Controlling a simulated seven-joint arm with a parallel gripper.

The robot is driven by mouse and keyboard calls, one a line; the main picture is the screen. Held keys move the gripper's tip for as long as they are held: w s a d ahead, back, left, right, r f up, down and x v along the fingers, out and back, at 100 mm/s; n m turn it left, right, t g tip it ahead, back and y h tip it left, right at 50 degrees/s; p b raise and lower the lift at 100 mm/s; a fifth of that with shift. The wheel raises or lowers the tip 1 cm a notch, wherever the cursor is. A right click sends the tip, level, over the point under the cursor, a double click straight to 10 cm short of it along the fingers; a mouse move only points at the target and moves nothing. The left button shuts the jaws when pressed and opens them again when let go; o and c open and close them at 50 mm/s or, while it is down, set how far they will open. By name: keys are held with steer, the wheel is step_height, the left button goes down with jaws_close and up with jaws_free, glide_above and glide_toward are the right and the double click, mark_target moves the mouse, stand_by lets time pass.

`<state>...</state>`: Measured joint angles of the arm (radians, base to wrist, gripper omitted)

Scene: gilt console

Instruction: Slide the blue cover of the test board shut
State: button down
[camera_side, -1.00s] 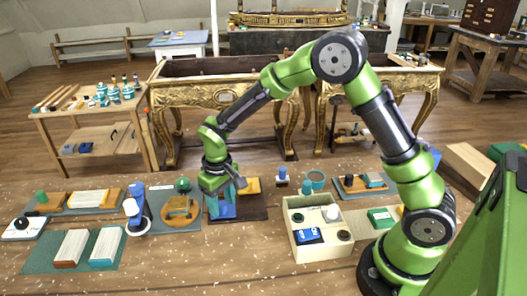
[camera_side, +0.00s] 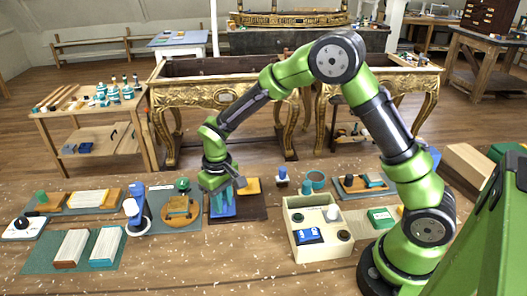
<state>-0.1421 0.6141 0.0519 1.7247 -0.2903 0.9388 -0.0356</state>
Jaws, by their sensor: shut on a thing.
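The test board is a dark brown plate (camera_side: 252,211) on the workbench, left of centre. Its blue cover (camera_side: 224,212) is at the board's left part. A yellow block (camera_side: 250,186) stands at the back right of the board, apart from the cover. My gripper (camera_side: 221,200) points down over the blue cover, its teal fingers shut on it. The fingers hide part of the cover, and the exact grip is too small to make out.
Left of the board stand a round wooden piece (camera_side: 180,213) and a blue-and-white upright device (camera_side: 137,212). To the right is a cream box (camera_side: 320,246) with several small parts. Bare bench lies in front of the board.

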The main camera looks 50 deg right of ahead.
steer(key=w+d, duration=0.6)
steer(key=c, duration=0.9)
jaws_free()
steer(key=shift+c, duration=0.2)
step_height(320, 180, up, 17)
steer(key=s+r+m+t+y, duration=0.1)
steer(key=s+r+m+t, duration=0.1)
steer(key=s, duration=1.1)
steer(key=s+a+r+m+t+y, duration=0.1)
steer(key=s+t, duration=0.4)
steer(key=s, duration=0.8)
steer(key=shift+a+r+m, duration=0.15)
steer(key=shift+r+m, duration=0.35)
steer(key=shift+r, duration=0.35)
